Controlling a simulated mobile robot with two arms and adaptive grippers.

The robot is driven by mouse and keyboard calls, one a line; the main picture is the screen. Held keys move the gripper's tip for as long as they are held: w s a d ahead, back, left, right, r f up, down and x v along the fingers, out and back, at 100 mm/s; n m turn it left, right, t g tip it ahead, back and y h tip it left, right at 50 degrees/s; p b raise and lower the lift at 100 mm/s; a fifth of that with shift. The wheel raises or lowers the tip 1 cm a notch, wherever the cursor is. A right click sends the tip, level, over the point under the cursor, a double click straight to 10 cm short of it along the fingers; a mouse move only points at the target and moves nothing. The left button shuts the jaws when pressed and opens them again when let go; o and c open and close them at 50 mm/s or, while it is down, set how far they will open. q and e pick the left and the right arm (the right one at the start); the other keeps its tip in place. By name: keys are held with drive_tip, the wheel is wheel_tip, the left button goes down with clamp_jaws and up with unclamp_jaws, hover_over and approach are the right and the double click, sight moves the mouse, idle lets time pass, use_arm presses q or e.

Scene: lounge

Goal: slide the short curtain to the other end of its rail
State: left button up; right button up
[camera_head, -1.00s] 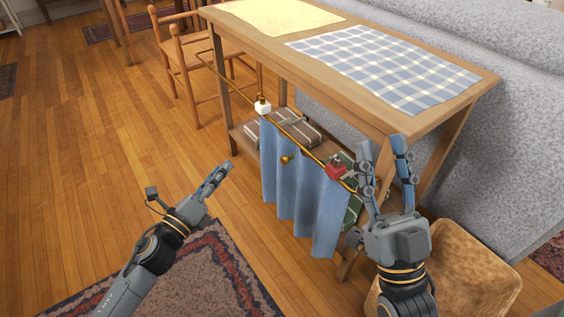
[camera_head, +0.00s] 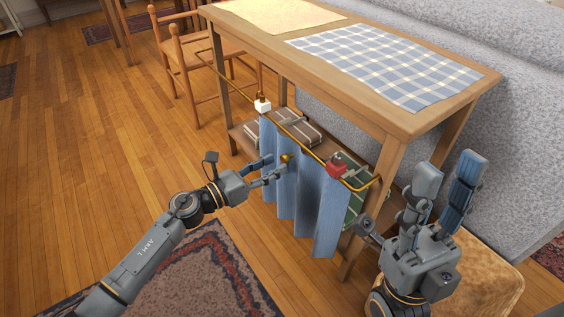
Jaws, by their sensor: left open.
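The short blue curtain (camera_head: 318,205) hangs from a thin brass rail (camera_head: 307,146) along the front of the wooden table. It covers the middle and right part of the rail's right half. A small brass knob (camera_head: 286,157) is on the curtain's front. My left gripper (camera_head: 275,170) is open at the curtain's left part, its fingers close to the knob; whether they touch it I cannot tell. My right gripper (camera_head: 450,178) is empty, fingers up and apart, right of the table leg.
The table (camera_head: 375,98) carries a blue checked cloth (camera_head: 385,66) and a yellow cloth (camera_head: 278,16). A striped box (camera_head: 290,130) lies on its lower shelf. A chair (camera_head: 195,65) stands at the left end, a grey sofa (camera_head: 500,110) behind, a tan pouf (camera_head: 490,275) at right.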

sight(282, 158)
use_arm(q)
drive_tip(key=shift+x, duration=1.85)
clamp_jaws()
